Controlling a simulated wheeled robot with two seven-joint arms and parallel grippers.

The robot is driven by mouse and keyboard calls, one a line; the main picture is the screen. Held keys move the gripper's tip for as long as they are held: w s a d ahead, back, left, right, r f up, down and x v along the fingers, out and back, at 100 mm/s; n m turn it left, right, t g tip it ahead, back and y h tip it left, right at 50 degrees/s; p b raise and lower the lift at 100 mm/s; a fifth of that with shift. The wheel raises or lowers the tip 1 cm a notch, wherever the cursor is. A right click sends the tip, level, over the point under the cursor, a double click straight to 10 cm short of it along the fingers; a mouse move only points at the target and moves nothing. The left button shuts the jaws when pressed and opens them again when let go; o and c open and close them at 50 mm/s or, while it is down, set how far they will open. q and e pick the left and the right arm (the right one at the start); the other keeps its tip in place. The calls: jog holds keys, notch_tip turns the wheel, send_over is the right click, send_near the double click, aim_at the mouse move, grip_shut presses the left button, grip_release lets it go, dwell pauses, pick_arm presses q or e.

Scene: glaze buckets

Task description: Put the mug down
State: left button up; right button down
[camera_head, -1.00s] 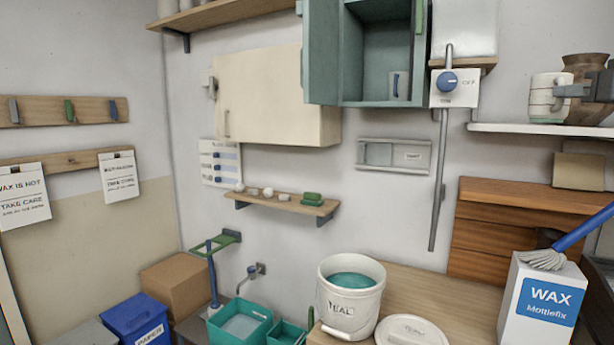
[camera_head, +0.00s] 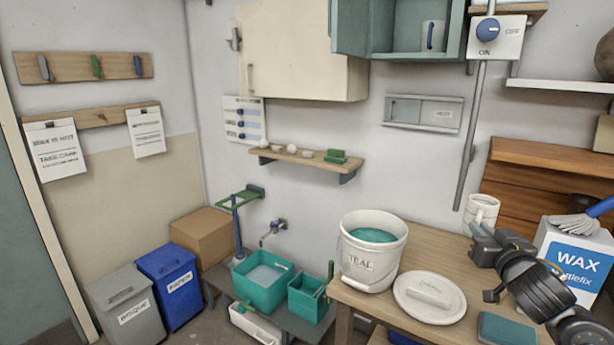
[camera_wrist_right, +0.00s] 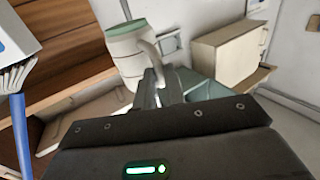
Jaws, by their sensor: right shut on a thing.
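A cream mug (camera_head: 482,210) is above the back right part of the wooden workbench (camera_head: 428,262). My right gripper (camera_head: 484,238) is in front of it and shut on it. In the right wrist view, the fingers (camera_wrist_right: 156,88) close on the handle of the mug (camera_wrist_right: 124,58); a green band shows at one end. The gripper hides the mug's underside in the head view, so I cannot tell whether it touches the bench. My left gripper is out of view.
A white bucket labelled TEAL (camera_head: 368,262) holds teal liquid on the bench. Its round lid (camera_head: 429,298) lies beside it, and a dark teal pad (camera_head: 506,329) is near the front. A WAX box (camera_head: 570,262) stands right. Another mug (camera_head: 433,36) is in the open cabinet.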

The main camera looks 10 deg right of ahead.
jog(key=s+a+f+n+y, duration=0.1)
jog(key=s+a+f+y, duration=0.1)
jog(key=a, duration=1)
jog(key=s+a+f+n+y, duration=0.1)
jog(key=a+f, duration=0.1)
jog(key=a, duration=1)
jog(key=s+f, duration=0.8)
jog(key=f, duration=0.2)
jog(key=shift+d+f+b, duration=0.2)
jog(key=shift+f+b, duration=0.05)
jog(key=shift+b, duration=0.05)
